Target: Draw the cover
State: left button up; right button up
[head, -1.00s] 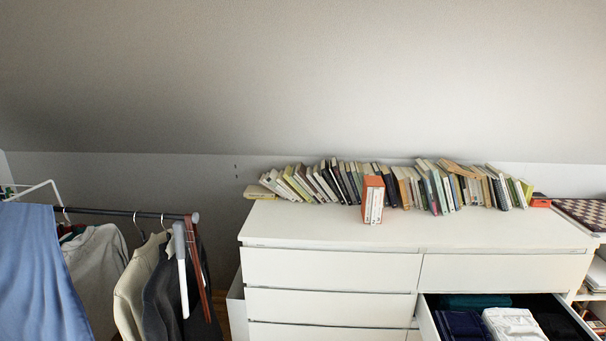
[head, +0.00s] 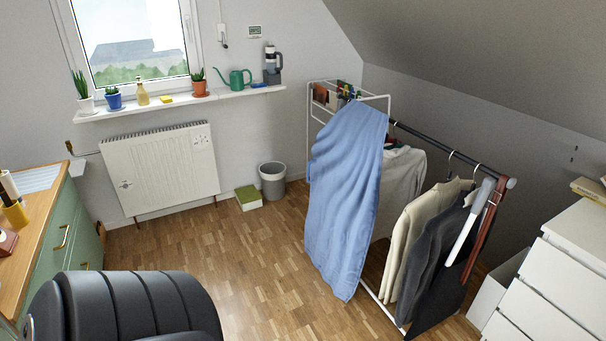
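A light blue cloth cover (head: 340,200) hangs over the left end of a clothes rack, from the top of its white frame (head: 388,98) down almost to the floor. It hides that end of the rack. Neither of my grippers shows in the head view, and nothing is seen touching the cloth. On the same rail (head: 432,142), a grey garment (head: 400,180), a cream jacket (head: 420,235) and a dark jacket (head: 437,260) hang to the right of the cloth.
A white dresser (head: 545,290) is cut off at the right edge. A black padded seat (head: 130,305) fills the lower left. A wooden-topped green cabinet (head: 55,245) stands left. A radiator (head: 160,170) and grey bin (head: 272,178) line the wall. The wooden floor (head: 245,265) between is clear.

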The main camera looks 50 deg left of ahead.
aim_at(345, 169)
jog(key=u, duration=1.4)
